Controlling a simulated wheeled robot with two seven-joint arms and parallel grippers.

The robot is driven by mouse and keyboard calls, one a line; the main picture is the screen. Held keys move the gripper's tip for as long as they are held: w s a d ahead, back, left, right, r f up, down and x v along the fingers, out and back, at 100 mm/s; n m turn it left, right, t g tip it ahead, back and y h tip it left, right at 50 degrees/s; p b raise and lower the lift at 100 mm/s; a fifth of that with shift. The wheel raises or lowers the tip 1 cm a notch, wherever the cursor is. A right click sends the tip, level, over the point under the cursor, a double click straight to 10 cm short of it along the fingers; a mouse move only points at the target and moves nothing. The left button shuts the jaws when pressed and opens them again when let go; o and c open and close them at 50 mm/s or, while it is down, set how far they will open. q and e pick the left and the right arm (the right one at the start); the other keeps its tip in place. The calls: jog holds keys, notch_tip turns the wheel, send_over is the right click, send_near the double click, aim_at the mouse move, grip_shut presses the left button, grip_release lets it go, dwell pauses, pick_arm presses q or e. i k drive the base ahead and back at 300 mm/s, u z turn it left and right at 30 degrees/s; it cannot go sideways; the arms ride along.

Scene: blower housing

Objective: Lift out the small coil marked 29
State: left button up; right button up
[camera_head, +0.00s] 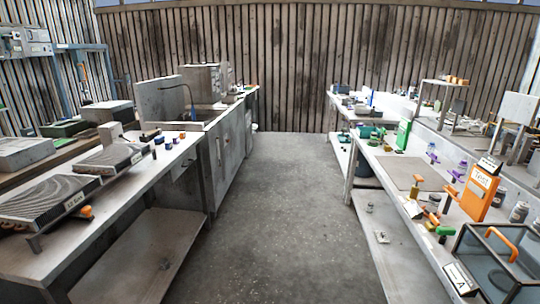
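No coil with a readable 29 on it can be picked out at this size. Neither of my grippers is in view.
Ridged dark blocks (47,196) lie on the left bench. The right bench (388,203) holds an orange tester box (481,192), a dark-framed clear case (497,262) with an orange handle, bottles and hand tools. The grey floor (279,215) between the benches is clear.

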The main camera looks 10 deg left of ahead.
aim_at(150, 136)
jog(key=u, duration=0.05)
jog(key=i, duration=2.3)
jog(key=u, duration=0.75)
jog(key=i, duration=2.05)
jog(key=u, duration=0.45)
